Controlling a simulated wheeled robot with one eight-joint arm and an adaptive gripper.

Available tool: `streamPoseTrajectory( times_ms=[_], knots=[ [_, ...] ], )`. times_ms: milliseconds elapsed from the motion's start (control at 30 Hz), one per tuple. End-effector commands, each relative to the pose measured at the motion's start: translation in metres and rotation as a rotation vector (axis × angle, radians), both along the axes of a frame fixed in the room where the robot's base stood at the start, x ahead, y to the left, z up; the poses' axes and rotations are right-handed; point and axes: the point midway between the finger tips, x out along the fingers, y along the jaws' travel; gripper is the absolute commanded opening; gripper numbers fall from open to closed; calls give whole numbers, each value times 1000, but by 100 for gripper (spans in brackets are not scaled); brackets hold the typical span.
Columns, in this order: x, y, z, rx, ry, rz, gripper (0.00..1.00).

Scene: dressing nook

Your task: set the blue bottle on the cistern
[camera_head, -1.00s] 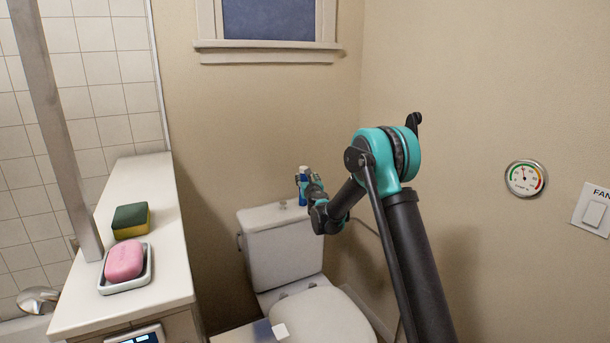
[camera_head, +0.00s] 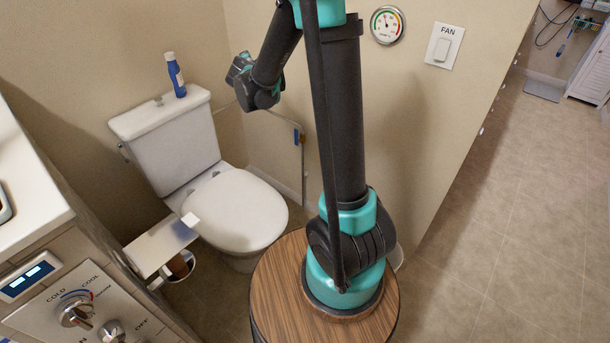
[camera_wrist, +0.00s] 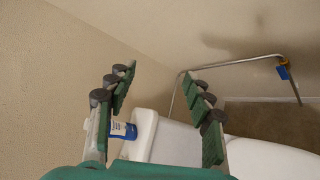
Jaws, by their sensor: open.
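The blue bottle (camera_head: 175,75) with a white cap stands upright on the right part of the white cistern lid (camera_head: 160,113). My gripper (camera_head: 238,70) is in the air to the right of the bottle, clear of it. In the wrist view my gripper (camera_wrist: 160,72) is open, with nothing between its fingers. The bottle (camera_wrist: 124,130) shows there beside the left finger, partly hidden by it, next to the cistern (camera_wrist: 148,128).
The toilet lid (camera_head: 238,210) is closed below the cistern. A pipe with a blue valve handle (camera_head: 298,136) runs along the wall by my gripper. A paper holder shelf (camera_head: 160,245) and a white counter (camera_head: 30,190) stand at left. Open floor (camera_head: 500,250) lies at right.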

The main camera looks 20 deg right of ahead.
Motion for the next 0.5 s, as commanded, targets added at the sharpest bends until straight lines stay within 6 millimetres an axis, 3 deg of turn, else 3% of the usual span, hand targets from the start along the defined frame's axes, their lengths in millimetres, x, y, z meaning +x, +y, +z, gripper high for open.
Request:
streamPoseTrajectory(
  times_ms=[33,200,333,500],
  knots=[
    [-27,-24,-6,112,27,-76,52],
    [-121,-78,-42,522,122,-357,52],
    [-200,-98,-76,818,191,-584,52],
    [-303,-99,-122,1168,283,-885,52]
  ],
)
